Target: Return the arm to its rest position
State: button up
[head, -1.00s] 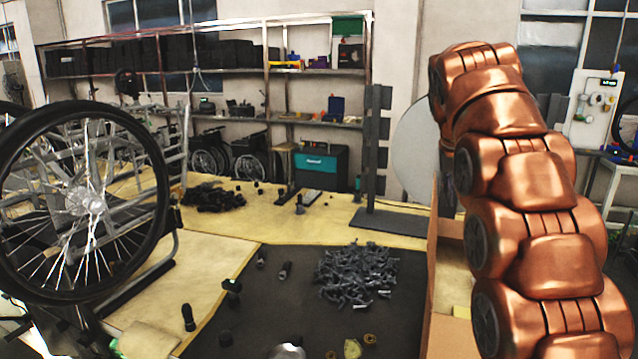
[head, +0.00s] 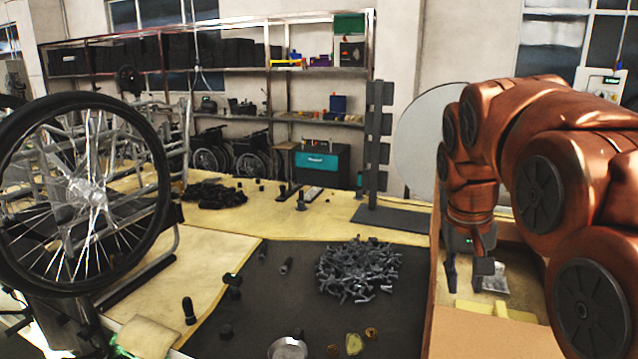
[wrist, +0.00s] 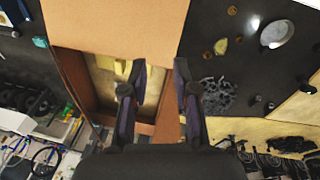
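My copper-coloured arm reaches in from the right in the head view. My gripper (head: 465,278) points down above an open cardboard box (head: 470,345). In the wrist view my gripper (wrist: 158,75) shows two dark fingers spread apart with nothing between them. The box (wrist: 115,30) lies beyond the fingers there, with a yellow item (wrist: 122,70) inside. A small clear bag (head: 492,280) also lies in the box in the head view.
A dark mat (head: 250,325) holds a pile of grey bolts (head: 358,268), a metal bowl (head: 287,348) and loose black parts. A wheelchair wheel (head: 85,190) stands at left.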

jog(key=s+a+f+n+g+y+b, duration=0.1)
jog(key=s+a+f, duration=0.2)
jog(key=s+f, duration=0.7)
jog(key=s+a+f+n+g+b, duration=0.1)
jog(key=s+a+f+g+b, duration=0.1)
jog(key=s+f, duration=0.8)
jog(key=s+a, duration=0.1)
jog(key=s, duration=0.6)
jog(key=shift+s+a+f+y, duration=0.15)
jog(key=shift+s+y, duration=0.05)
jog(key=shift+y, duration=0.2)
